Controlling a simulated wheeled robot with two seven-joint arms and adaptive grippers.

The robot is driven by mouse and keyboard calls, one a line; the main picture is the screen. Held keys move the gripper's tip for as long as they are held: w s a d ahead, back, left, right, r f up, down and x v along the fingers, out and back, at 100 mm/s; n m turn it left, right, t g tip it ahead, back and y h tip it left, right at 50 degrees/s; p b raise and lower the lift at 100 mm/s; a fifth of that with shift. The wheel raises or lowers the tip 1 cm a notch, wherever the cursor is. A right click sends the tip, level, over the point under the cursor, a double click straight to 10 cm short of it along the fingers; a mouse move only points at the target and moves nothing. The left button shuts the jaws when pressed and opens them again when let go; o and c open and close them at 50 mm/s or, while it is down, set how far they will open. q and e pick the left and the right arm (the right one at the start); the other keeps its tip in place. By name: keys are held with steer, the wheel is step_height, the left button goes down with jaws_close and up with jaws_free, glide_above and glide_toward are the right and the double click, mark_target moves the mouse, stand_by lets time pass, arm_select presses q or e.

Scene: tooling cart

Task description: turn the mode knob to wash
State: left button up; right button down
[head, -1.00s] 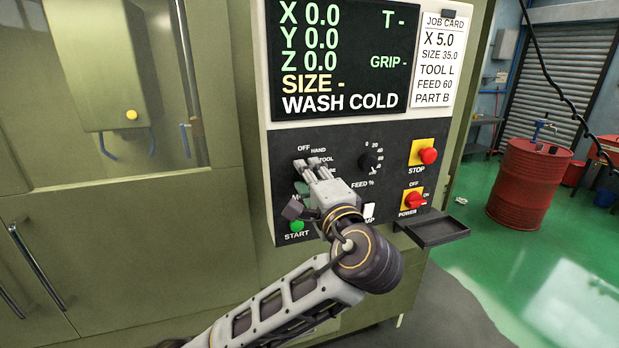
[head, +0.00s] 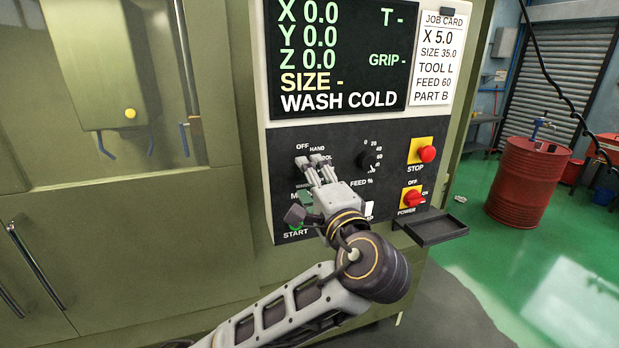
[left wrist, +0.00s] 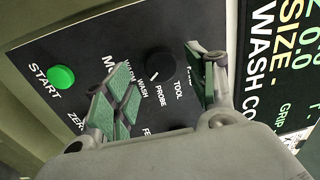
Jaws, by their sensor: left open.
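The black mode knob (left wrist: 160,65) shows in the left wrist view between the two fingers of my left gripper (left wrist: 163,76). Its white mark lies on the side of the WASH and PROBE labels; I cannot tell exactly which one it points at. My left gripper is open, with one finger on each side of the knob and dark gaps showing, so it does not look clamped. In the head view my left gripper (head: 314,161) reaches the panel and mostly hides the knob. The screen (head: 342,58) reads WASH COLD. My right gripper is not in view.
The green START button (left wrist: 61,77) sits close to the knob. The feed dial (head: 369,160), red STOP button (head: 428,154) and red POWER switch (head: 413,198) are to the right on the panel. A small dark tray (head: 434,229) juts out below.

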arm_select(q)
steer(key=v, duration=1)
steer(key=shift+s, duration=0.15)
